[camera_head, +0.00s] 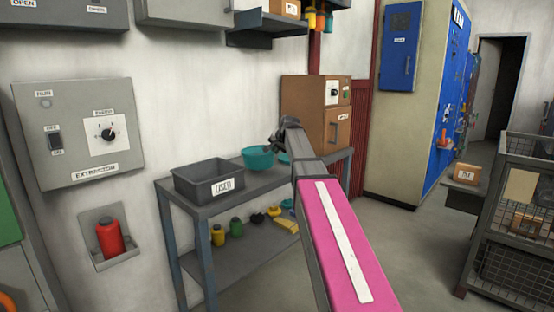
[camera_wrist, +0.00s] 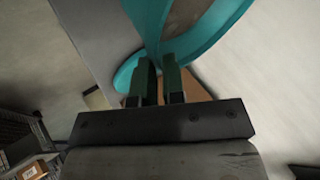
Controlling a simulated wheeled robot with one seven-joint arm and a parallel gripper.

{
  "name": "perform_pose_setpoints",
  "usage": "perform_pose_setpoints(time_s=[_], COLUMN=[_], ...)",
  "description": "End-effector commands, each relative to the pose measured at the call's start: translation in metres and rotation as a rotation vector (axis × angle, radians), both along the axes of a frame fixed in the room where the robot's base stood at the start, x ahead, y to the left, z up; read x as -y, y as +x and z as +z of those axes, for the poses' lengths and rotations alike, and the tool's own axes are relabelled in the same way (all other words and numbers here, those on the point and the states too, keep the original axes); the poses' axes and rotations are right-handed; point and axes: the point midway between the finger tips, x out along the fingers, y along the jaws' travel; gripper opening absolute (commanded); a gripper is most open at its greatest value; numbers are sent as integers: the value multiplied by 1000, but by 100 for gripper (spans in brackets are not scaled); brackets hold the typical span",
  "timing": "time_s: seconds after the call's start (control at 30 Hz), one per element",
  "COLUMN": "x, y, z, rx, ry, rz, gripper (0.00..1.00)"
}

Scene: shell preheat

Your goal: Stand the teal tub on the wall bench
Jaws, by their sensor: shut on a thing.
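The teal tub (camera_head: 257,160) shows in the head view over the wall bench (camera_head: 248,194), to the right of a grey bin. A smaller teal part (camera_head: 284,158) shows right of it, partly behind my arm. My gripper (camera_head: 280,143) is at the tub's upper right side. In the wrist view my two dark green fingers (camera_wrist: 159,82) are shut on the teal tub (camera_wrist: 185,25), which fills the top middle. The grey bench top (camera_wrist: 100,40) shows beside it there. I cannot tell whether the tub's base touches the bench.
The grey bin (camera_head: 208,178), labelled USED, takes the left end of the bench. A brown oven-like box (camera_head: 305,105) stands at the back right. Several small coloured containers (camera_head: 237,227) sit on the lower shelf. A dark shelf (camera_head: 268,28) hangs above. A wire cage (camera_head: 515,215) stands at right.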

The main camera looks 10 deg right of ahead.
Motion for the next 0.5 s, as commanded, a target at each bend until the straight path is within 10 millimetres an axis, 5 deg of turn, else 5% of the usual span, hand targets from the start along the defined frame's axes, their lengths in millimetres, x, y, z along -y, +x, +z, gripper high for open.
perform_pose_setpoints(time_s=[0.5], x=[3], y=[1], z=[-42], rx=[1], ry=[0], rz=[0], gripper=[0])
